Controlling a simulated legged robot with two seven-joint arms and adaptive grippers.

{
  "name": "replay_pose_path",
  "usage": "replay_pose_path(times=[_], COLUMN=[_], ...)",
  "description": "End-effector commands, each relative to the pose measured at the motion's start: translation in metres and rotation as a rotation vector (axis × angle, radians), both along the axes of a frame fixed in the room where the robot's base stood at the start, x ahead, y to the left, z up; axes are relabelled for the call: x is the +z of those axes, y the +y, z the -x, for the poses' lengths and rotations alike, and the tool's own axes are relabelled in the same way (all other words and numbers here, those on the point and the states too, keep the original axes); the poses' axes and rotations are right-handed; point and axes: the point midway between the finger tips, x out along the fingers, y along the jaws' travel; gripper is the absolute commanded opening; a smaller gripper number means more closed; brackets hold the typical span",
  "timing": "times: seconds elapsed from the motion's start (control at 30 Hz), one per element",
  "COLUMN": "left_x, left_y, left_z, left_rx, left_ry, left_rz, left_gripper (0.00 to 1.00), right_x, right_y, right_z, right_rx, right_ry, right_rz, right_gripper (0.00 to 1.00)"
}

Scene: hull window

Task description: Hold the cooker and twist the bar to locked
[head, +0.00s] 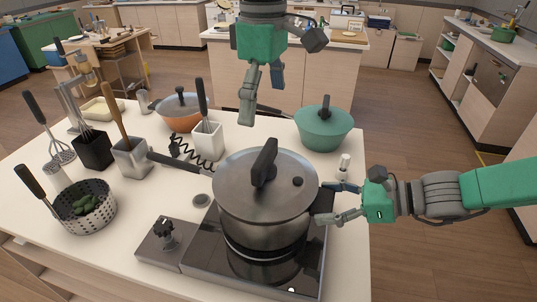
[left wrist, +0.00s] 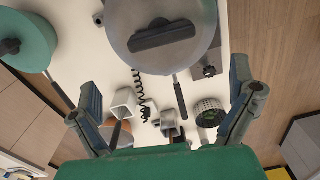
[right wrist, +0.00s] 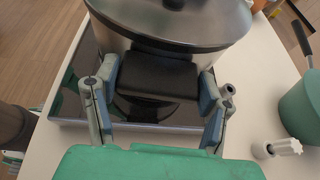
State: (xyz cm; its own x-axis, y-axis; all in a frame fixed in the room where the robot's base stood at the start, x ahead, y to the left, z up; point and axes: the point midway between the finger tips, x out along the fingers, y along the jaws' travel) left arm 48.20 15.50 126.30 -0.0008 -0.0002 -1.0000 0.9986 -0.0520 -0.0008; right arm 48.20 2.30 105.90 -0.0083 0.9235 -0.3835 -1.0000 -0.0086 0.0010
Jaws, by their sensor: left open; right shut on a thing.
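The steel cooker (head: 265,205) stands on the black hob (head: 205,262), a long black handle (head: 175,161) pointing left. Its black bar (head: 264,163) lies across the lid, tilted in the head view; in the left wrist view the bar (left wrist: 163,37) runs almost crosswise to the long handle (left wrist: 180,98). My right gripper (head: 327,202) is shut on the cooker's short black side handle (right wrist: 158,78). My left gripper (head: 262,97) is open and empty, above and beyond the cooker, apart from the bar; its fingers (left wrist: 165,112) are spread wide in the left wrist view.
A green lidded pan (head: 323,128) stands behind right, an orange pan (head: 180,112) behind left. A white utensil holder (head: 208,139), a grey holder (head: 131,158) and a perforated basket (head: 86,206) crowd the left. A small white-topped item (head: 344,165) stands near my right gripper.

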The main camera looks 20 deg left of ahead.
Motion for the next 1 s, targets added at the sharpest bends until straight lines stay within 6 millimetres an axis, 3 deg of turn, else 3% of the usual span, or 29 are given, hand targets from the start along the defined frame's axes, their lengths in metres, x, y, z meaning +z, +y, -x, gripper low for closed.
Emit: replay_pose_path(times=[0.27,0.8,1.0], left_x=[-0.014,-0.093,-0.112], left_y=[0.000,0.000,0.000], left_z=[0.001,0.001,0.001], left_rx=[0.056,0.053,0.054], left_ry=[0.003,0.003,0.002], left_rz=[0.001,0.001,0.002], left_gripper=[1.00,1.00,1.00], right_x=[-0.001,-0.001,-0.001], right_y=[-0.001,-0.001,-0.001], right_z=[0.000,0.000,0.000], right_rx=[-0.001,-0.001,-0.001], right_ry=[0.001,0.001,0.001], right_rz=[0.002,0.002,0.002], right_gripper=[0.13,0.13,0.13])
